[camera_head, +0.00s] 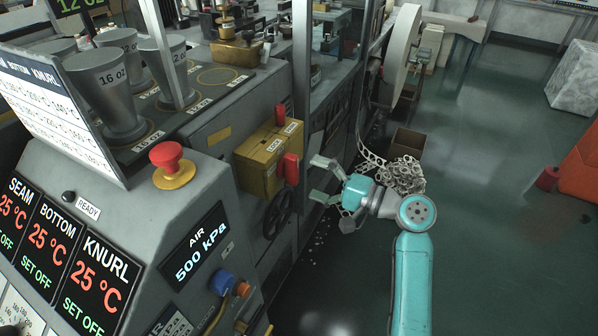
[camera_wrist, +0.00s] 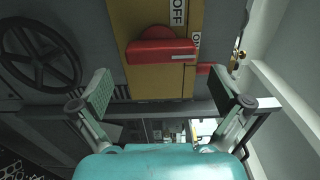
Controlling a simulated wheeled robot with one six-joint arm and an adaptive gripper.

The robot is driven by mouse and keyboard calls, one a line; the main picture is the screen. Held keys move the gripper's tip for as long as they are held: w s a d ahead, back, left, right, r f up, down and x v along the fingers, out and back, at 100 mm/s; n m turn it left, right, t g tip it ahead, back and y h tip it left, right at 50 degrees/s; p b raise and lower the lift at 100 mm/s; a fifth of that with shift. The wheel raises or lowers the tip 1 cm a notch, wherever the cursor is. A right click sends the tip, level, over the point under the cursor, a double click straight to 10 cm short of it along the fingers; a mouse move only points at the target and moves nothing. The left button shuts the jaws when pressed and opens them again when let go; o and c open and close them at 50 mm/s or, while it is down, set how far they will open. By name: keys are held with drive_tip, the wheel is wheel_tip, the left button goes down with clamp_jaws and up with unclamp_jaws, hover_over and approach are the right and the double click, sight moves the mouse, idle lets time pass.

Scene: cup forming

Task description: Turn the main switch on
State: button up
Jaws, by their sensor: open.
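A yellow switch box (camera_head: 257,163) is fixed to the side of the grey machine, left of my gripper in the head view. A red handle (camera_head: 290,169) sticks out from its face. My gripper (camera_head: 321,180) is open and empty, pointing at the box with a gap between. In the wrist view the handle shows between and beyond the fingertips (camera_wrist: 161,90).
A black handwheel (camera_head: 277,213) sits below the box; it is at the left in the wrist view (camera_wrist: 40,55). A red stop button (camera_head: 167,157) is on the panel. A metal post (camera_head: 302,80) rises beside the box.

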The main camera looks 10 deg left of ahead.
drive_tip(key=v, duration=0.6)
drive_tip(key=shift+d, duration=0.15)
